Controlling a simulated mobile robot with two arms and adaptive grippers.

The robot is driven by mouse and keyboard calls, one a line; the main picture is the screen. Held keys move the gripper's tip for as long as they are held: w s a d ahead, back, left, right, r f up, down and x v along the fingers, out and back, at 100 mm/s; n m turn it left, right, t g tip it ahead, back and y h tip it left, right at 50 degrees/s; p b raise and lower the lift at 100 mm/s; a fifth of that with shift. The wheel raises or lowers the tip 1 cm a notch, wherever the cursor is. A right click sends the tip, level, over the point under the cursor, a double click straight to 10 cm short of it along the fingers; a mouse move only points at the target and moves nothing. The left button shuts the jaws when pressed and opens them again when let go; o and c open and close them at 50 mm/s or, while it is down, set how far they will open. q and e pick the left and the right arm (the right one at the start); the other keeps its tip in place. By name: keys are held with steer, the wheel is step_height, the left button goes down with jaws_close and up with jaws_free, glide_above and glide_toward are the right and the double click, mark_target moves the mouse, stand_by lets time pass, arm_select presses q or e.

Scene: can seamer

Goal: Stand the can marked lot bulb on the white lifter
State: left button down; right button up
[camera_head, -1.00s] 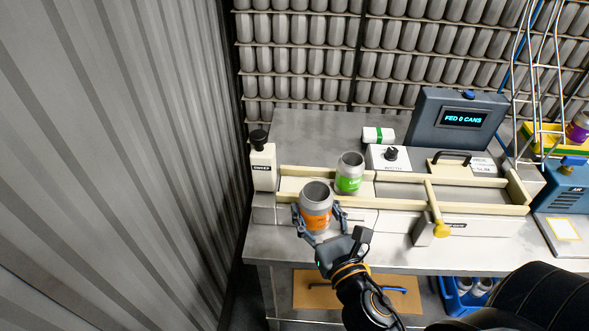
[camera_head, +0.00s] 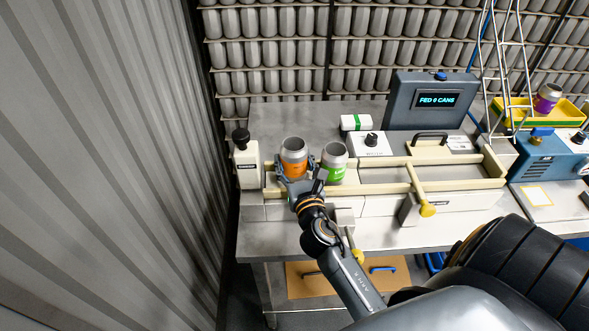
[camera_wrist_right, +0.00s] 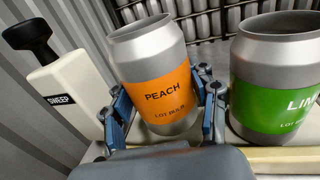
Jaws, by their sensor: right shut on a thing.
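An orange-labelled can (camera_head: 293,153) reads PEACH and LOT BULB in the right wrist view (camera_wrist_right: 160,88). My right gripper (camera_head: 295,170) is shut around its sides, and the can is slightly tilted in the wrist picture. It is over the left end of the cream-railed channel (camera_head: 385,188); whether its base touches the floor there is hidden. A green-labelled can (camera_head: 335,162) stands in the channel just to its right, also in the right wrist view (camera_wrist_right: 275,85), its lettering cut off. I cannot pick out the white lifter clearly. My left gripper is not in view.
A cream SWEEP post (camera_head: 246,165) with a black knob stands close left of the orange can. A yellow-knobbed cream bar (camera_head: 418,185) crosses the channel to the right. A grey display (camera_head: 435,100) reads FED 0 CANS. A green-banded white item (camera_head: 355,122) lies behind.

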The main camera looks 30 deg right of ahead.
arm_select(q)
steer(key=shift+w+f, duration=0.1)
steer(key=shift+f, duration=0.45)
arm_select(e)
steer(key=shift+f, duration=1)
steer(key=shift+f+b, duration=0.2)
steer(key=shift+b, duration=0.2)
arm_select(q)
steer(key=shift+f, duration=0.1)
arm_select(e)
steer(key=o, duration=0.8)
steer(key=shift+r, duration=0.1)
steer(key=shift+r, duration=0.2)
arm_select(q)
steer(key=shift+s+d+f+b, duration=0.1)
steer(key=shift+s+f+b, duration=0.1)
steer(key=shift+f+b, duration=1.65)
arm_select(e)
steer(key=shift+v, duration=6.05)
